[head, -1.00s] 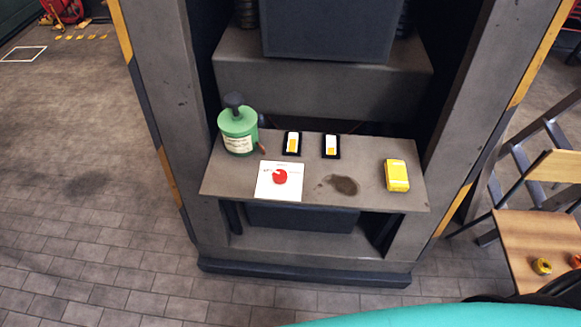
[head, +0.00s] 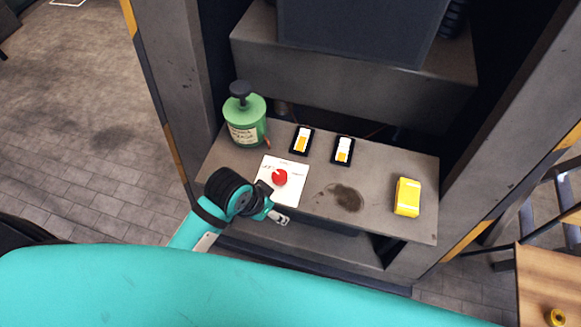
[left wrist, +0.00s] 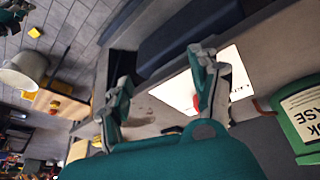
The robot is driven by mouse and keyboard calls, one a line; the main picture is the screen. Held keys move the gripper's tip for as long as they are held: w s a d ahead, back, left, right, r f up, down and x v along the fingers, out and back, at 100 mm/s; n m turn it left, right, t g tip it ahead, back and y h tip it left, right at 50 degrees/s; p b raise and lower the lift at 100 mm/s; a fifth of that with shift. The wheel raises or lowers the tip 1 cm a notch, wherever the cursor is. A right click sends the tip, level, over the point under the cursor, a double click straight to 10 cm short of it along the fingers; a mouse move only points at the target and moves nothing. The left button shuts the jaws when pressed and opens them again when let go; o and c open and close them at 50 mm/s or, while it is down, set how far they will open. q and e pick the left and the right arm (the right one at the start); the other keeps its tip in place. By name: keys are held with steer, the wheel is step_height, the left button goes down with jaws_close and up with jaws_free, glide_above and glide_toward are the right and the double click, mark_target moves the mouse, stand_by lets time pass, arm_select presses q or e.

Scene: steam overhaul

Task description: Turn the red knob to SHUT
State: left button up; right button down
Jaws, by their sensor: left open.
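The red knob (head: 280,178) sits on a white plate (head: 292,194) on the grey shelf. The lettering on the plate is too small to read. My left gripper (head: 271,203) is open beside the plate's front edge, close to the knob and apart from it as far as I can tell. In the left wrist view, my left gripper's (left wrist: 158,78) two fingers are spread with nothing between them. There the white plate (left wrist: 176,92) lies beyond the fingers, and one finger hides most of the red knob (left wrist: 196,102). My right gripper is not in view.
A green canister (head: 245,120) stands at the shelf's back left. A yellow box (head: 407,197) is at the right, with a dark stain between. A wooden table (head: 545,275) stands lower right.

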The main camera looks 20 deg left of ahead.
arm_select(q)
steer(key=w+d+r+m+g, duration=0.1)
steer(key=w+d+r+m, duration=0.45)
steer(key=w+r, duration=0.2)
step_height(320, 180, up, 10)
steer(key=m+g+y, duration=0.2)
steer(key=m+y, duration=0.1)
steer(key=m, duration=0.2)
glide_above(279, 175)
step_height(279, 175, down, 18)
steer(key=shift+r+p, duration=0.25)
steer(key=shift+p, duration=0.45)
steer(key=shift+c, duration=0.3)
steer(key=shift+w, duration=0.1)
steer(key=c, duration=1.1)
